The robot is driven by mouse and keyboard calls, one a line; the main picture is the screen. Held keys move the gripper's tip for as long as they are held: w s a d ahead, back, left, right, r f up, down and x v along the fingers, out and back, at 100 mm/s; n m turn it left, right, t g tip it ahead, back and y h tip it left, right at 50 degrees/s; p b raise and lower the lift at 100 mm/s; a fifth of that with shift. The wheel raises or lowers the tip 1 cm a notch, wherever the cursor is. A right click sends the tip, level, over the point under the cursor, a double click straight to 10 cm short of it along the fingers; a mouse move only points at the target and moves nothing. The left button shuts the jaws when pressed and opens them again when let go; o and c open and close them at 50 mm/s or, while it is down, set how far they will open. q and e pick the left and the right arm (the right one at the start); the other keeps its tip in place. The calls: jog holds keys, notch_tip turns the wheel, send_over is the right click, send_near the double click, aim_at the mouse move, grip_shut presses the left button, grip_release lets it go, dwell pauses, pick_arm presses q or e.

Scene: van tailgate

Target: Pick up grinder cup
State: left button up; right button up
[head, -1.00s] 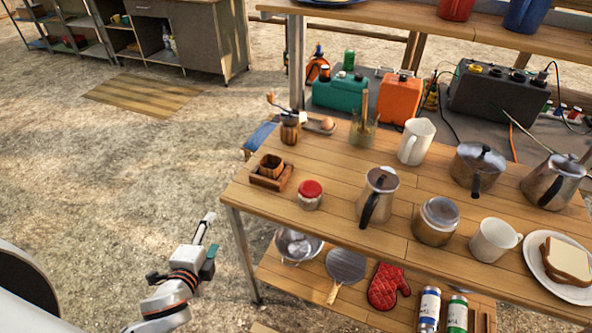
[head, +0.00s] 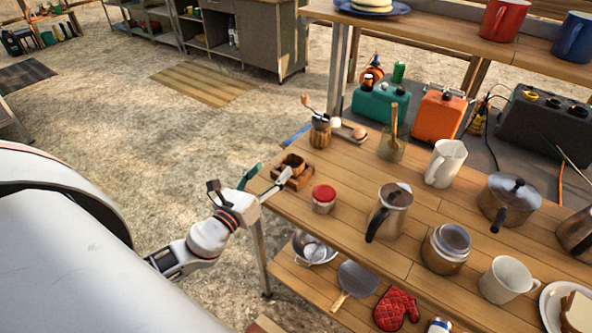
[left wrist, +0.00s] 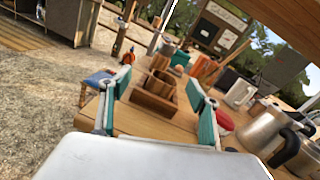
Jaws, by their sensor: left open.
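The grinder cup (head: 294,161), a small wooden cup with a dark opening, sits in a low wooden tray (head: 301,180) at the table's left corner. In the left wrist view the cup (left wrist: 160,80) and the tray (left wrist: 152,104) appear beyond and between my fingers. My left gripper (head: 264,179) is open and empty at the table's left edge, just left of the cup and apart from it. The gripper (left wrist: 158,82) also shows in the left wrist view, with its two green-sided fingers spread. My right gripper is not in view.
A hand grinder (head: 320,130) stands behind the cup. A red-lidded jar (head: 323,200) stands right of the tray, with a metal pot (head: 390,212) further right. The wooden table (head: 345,160) has a little bare room around the tray. Open ground lies to the left.

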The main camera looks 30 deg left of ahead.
aim_at(293, 162)
pick_arm(q)
jog(key=m+h, duration=0.1)
jog(key=m, duration=0.1)
jog(key=w+d+f+m, duration=0.1)
jog(key=shift+m+h, duration=0.4)
jog(key=shift+w, duration=0.2)
jog(key=shift+w+d, duration=0.15)
jog(key=shift+w, duration=0.65)
jog(key=shift+w+d+f+p, duration=0.1)
jog(key=shift+w+f, duration=0.1)
jog(key=shift+w, duration=0.75)
jog(key=shift+w+d+f+p, duration=0.1)
jog(key=shift+w+f+p, duration=0.05)
jog(key=shift+w, duration=0.85)
jog(key=shift+w+d+f+p, duration=0.1)
jog(key=shift+w+f, duration=0.1)
jog(key=shift+w, duration=0.75)
jog(key=c, duration=1.2)
